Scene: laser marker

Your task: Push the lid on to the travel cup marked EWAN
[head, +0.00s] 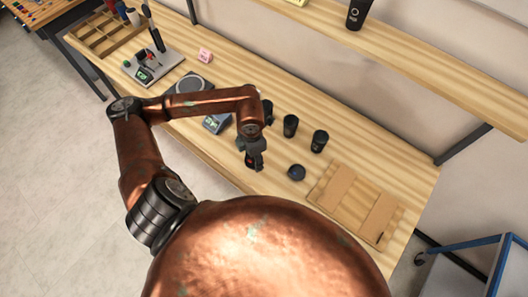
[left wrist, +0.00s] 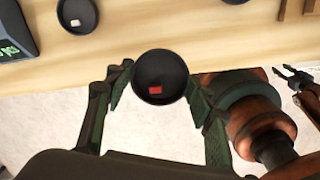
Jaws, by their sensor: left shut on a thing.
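My left gripper (head: 252,163) is shut on a dark round piece with a red patch, which looks like a lid (left wrist: 160,75); the fingers grip it from both sides, near the table's front edge. Dark travel cups stand upright behind it: one (head: 290,126), another (head: 319,141), and a third (head: 268,112) partly hidden by my arm. I cannot read any name, so I cannot tell which is EWAN's. A separate dark round piece, perhaps another lid (head: 297,172), lies on the table. Part of my right gripper (left wrist: 296,83) seems to show at the right edge of the left wrist view.
A wooden board (head: 346,203) lies at the table's right end. A small device with a display (head: 217,123) and a dark round plate (head: 189,85) are to the left. Another dark cup (head: 357,13) stands on the shelf above. Bare wood surrounds the cups.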

